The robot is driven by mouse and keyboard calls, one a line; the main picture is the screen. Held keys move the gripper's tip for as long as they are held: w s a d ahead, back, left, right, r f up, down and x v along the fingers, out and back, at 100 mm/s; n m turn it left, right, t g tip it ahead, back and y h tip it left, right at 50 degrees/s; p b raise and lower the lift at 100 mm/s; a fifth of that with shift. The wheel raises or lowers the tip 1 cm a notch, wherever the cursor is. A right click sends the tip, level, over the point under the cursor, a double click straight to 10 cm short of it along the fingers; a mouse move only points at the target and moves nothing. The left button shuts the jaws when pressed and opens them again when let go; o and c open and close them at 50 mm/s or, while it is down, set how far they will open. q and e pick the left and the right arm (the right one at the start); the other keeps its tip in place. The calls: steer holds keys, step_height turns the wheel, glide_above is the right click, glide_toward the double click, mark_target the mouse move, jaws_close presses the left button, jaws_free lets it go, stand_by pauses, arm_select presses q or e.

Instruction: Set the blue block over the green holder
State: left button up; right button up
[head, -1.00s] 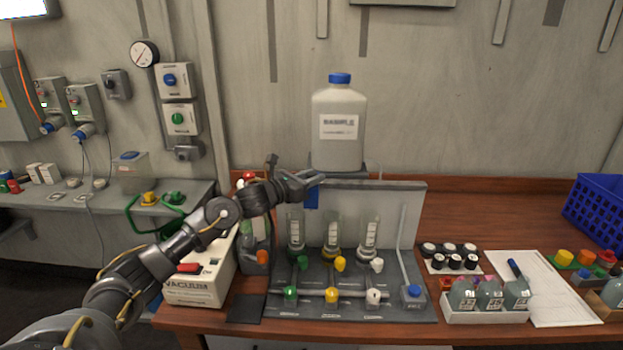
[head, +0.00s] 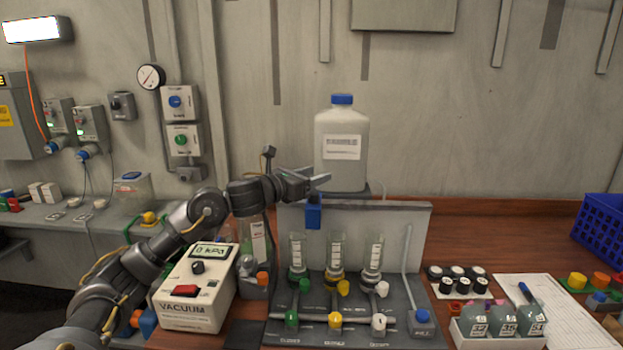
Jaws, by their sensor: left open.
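A blue block (head: 313,216) shows against the upper part of the grey back panel, just below my left gripper (head: 318,181). The left gripper is open, its jaws pointing right. The block's upper end is close under the fingers; I cannot tell whether they touch or what bears the block. The green holder (head: 298,279) is at the foot of the leftmost clear tube on the dark manifold. In the picture the block is above and slightly right of that tube, between it and the yellow-marked tube (head: 336,274). My right gripper is out of view.
A large white bottle (head: 341,148) stands behind the panel (head: 390,222). The vacuum box (head: 196,290) stands left of the manifold. Small vials and a tray of bottles (head: 495,340) are at right, beside a paper sheet. A blue crate (head: 602,232) is at the far right.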

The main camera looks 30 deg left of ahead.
arm_select(q)
steer(key=s+d+r+b, duration=0.1)
steer(key=s+d+r, duration=0.4)
steer(key=s, duration=0.4)
steer(key=shift+r, duration=0.2)
steer(key=shift+f, duration=0.1)
